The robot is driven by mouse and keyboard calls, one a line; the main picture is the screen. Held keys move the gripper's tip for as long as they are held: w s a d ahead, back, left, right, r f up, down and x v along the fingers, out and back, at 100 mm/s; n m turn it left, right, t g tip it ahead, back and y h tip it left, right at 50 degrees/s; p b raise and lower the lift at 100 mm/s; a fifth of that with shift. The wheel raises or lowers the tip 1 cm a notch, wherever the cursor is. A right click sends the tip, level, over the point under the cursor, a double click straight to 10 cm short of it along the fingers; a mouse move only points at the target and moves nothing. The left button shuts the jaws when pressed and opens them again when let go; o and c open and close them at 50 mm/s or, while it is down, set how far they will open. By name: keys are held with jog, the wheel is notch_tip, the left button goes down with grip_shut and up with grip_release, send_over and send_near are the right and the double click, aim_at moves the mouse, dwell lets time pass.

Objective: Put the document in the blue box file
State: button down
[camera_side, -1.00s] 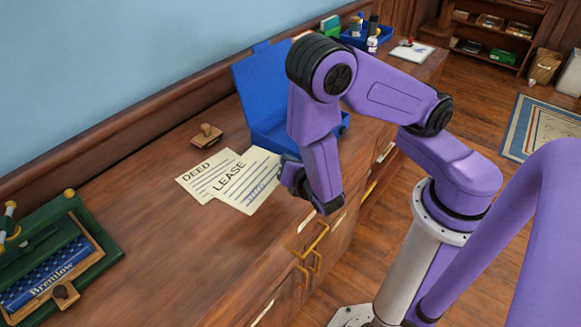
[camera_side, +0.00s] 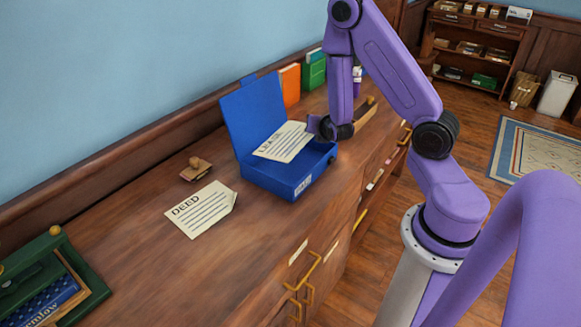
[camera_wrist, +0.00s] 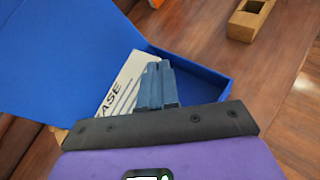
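The blue box file (camera_side: 262,180) stands open on the desk with its lid raised at the back; it also shows in the wrist view (camera_wrist: 212,88). The cream LEASE sheet (camera_side: 284,141) is tilted over the box's opening; its lettering shows in the wrist view (camera_wrist: 124,84). My gripper (camera_side: 316,126) is at the sheet's right edge, with its fingers (camera_wrist: 157,82) close together on the sheet. I cannot tell whether the sheet touches the box. A second sheet, marked DEED (camera_side: 202,209), lies flat on the desk, left of and in front of the box.
A wooden stamp (camera_side: 196,169) sits left of the box. A green holder with a blue panel (camera_side: 40,301) is at the near left. Orange (camera_side: 290,86) and green (camera_side: 313,72) files stand behind the box. A wooden block (camera_side: 365,113) lies to the right.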

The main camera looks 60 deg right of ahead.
jog(key=shift+s+d+f, duration=0.1)
jog(key=shift+d+f, duration=0.1)
jog(key=shift+f, duration=1.1)
jog(key=shift+d+f, duration=0.15)
jog(key=shift+f, duration=1.15)
jog(key=shift+s+d+f, duration=0.1)
jog(key=shift+d+f, duration=0.1)
jog(key=shift+f, duration=1.1)
jog(key=shift+f, duration=0.1)
jog(key=c, duration=1.4)
grip_release()
jog(key=v, duration=0.7)
jog(key=shift+r, duration=0.25)
jog(key=shift+a, duration=0.15)
